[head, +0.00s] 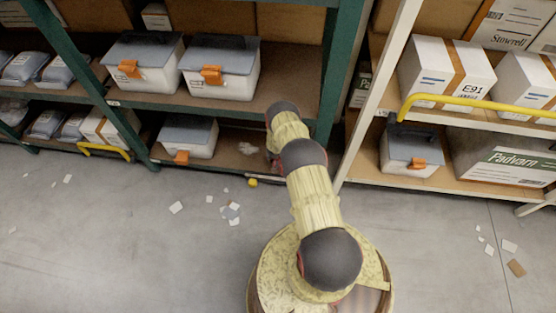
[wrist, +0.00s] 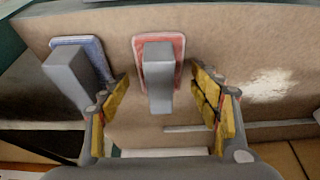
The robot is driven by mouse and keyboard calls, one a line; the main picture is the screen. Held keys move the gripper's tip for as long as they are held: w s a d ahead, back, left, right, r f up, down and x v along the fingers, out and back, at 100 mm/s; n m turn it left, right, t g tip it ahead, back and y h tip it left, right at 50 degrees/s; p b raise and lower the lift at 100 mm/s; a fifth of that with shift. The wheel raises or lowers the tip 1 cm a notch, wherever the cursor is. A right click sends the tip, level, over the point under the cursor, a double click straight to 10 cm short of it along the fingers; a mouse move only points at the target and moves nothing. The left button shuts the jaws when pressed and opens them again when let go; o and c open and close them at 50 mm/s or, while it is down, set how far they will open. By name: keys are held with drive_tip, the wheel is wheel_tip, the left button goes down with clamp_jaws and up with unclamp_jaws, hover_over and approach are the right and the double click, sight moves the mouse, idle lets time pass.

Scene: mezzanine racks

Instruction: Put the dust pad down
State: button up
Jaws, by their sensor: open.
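In the wrist view, my gripper (wrist: 162,84) is open, with a yellow-padded finger on each side of the grey handle of a red-edged pad (wrist: 176,46). Gaps show between the fingers and the handle. This pad lies on the brown shelf board (wrist: 110,22). A blue-edged pad (wrist: 94,47) with a similar grey handle lies to its left, just beyond the left finger. I cannot tell from any marking which one is the dust pad. In the head view, my arm reaches to the lower shelf of the green rack, and the arm hides the gripper and both pads.
A whitish patch (wrist: 268,86) marks the board right of my gripper; it also shows in the head view (head: 248,148). A lidded bin (head: 188,138) stands left on this shelf. The green post (head: 340,70) stands close right of my arm. Paper scraps (head: 232,212) litter the floor.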

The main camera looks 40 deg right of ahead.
drive_tip(key=p+v, duration=0.4)
drive_tip(key=v, duration=0.6)
drive_tip(key=shift+r+p, duration=0.2)
drive_tip(key=shift+p, duration=0.15)
drive_tip(key=shift+v, duration=0.75)
drive_tip(key=shift+s+a+f, duration=0.1)
